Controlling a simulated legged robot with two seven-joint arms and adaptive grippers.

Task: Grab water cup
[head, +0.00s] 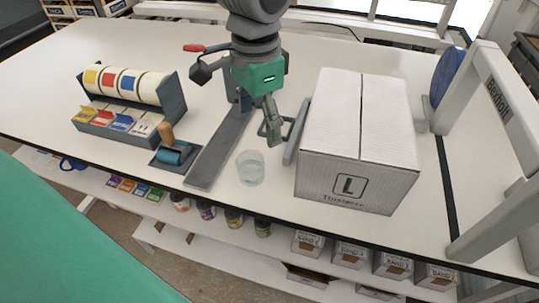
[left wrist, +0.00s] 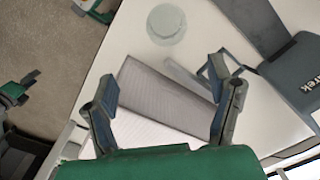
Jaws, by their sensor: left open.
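The water cup (head: 250,168) is a clear glass standing upright on the white table, near its front edge. It also shows at the top of the left wrist view (left wrist: 166,22), seen from above. My left gripper (head: 274,132) is just behind and slightly right of the cup in the head view, pointing down. In the left wrist view my left gripper (left wrist: 164,90) has its two fingers spread wide with nothing between them, and the cup lies beyond them, apart.
A white box (head: 358,135) stands close right of the cup and gripper. A grey bar (head: 218,150) lies left of the cup. A grey frame (head: 493,150) stands at the right.

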